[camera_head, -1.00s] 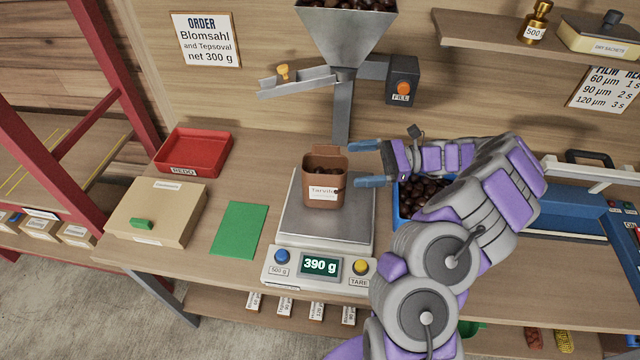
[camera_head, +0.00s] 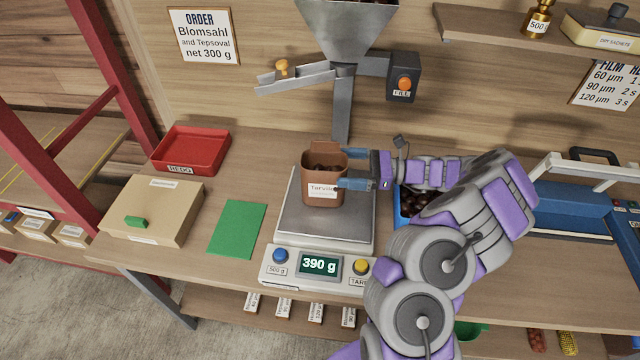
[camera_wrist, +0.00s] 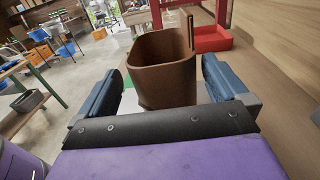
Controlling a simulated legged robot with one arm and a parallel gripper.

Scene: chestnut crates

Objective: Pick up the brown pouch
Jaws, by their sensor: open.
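The brown pouch (camera_head: 322,187) stands upright and open-topped on the scale's steel plate (camera_head: 309,222), with dark chestnuts inside and a white label on its front. The scale display reads 390 g. My gripper (camera_head: 346,168) is open and level, reaching in from the right. One blue finger lies behind the pouch's right side and the other in front of it. In the wrist view the pouch (camera_wrist: 163,68) sits between the two spread fingers, and I see no clear contact on either side.
A red REDO tray (camera_head: 191,150), a closed cardboard box (camera_head: 152,209) and a green card (camera_head: 237,228) lie left of the scale. A metal hopper (camera_head: 345,40) hangs above and behind. A blue chestnut crate (camera_head: 398,208) is partly hidden by my arm.

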